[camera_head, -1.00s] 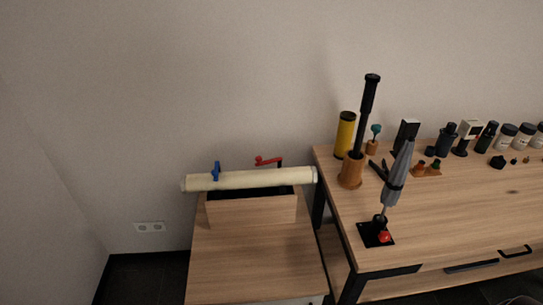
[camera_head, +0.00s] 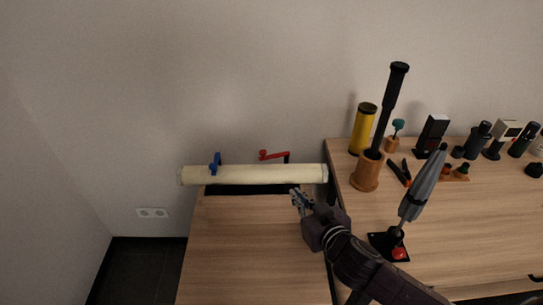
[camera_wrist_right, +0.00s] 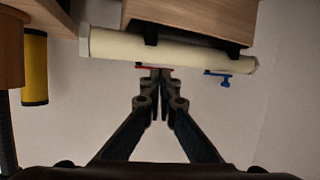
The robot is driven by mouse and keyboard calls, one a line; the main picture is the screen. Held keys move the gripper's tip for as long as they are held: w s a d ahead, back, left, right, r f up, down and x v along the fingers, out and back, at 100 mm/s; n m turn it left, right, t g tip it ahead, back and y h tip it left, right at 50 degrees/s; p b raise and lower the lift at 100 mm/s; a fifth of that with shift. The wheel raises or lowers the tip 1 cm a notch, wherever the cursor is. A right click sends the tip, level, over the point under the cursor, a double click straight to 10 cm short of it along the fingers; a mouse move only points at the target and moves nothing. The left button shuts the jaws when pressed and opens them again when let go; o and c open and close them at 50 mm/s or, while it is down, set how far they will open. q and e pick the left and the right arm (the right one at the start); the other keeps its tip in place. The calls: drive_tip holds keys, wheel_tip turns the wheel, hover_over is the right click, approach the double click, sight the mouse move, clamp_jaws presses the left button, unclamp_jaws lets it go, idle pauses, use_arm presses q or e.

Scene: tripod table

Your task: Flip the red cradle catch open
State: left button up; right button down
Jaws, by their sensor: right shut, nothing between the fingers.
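The red catch (camera_head: 273,155) is a cranked lever standing just above the far side of a long cream roll (camera_head: 250,174), right of its middle. In the right wrist view only a thin red strip of the catch (camera_wrist_right: 141,67) shows at the roll's edge, largely hidden by my fingertips. My right gripper (camera_head: 296,193) is shut and empty, in front of the roll and below the catch in the head view. Its fingertips (camera_wrist_right: 160,76) meet in the wrist view. I cannot tell whether they touch anything. My left gripper is not in view.
A blue catch (camera_head: 215,163) sits on the roll's left part. The roll lies over a wooden stand (camera_head: 230,210). To the right, a wooden table (camera_head: 470,225) holds a yellow cylinder (camera_head: 363,128), a grey folded tripod (camera_head: 424,185) and several small items.

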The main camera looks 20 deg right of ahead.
wheel_tip(320, 180, up, 4)
drive_tip(key=w+t+y, duration=0.1)
drive_tip(key=w, duration=0.1)
drive_tip(key=p, duration=0.2)
approach(262, 152)
drive_tip(key=x, duration=0.6)
drive_tip(key=shift+w+d+f, duration=0.1)
drive_tip(key=shift+d+f, duration=0.1)
drive_tip(key=shift+f, duration=0.1)
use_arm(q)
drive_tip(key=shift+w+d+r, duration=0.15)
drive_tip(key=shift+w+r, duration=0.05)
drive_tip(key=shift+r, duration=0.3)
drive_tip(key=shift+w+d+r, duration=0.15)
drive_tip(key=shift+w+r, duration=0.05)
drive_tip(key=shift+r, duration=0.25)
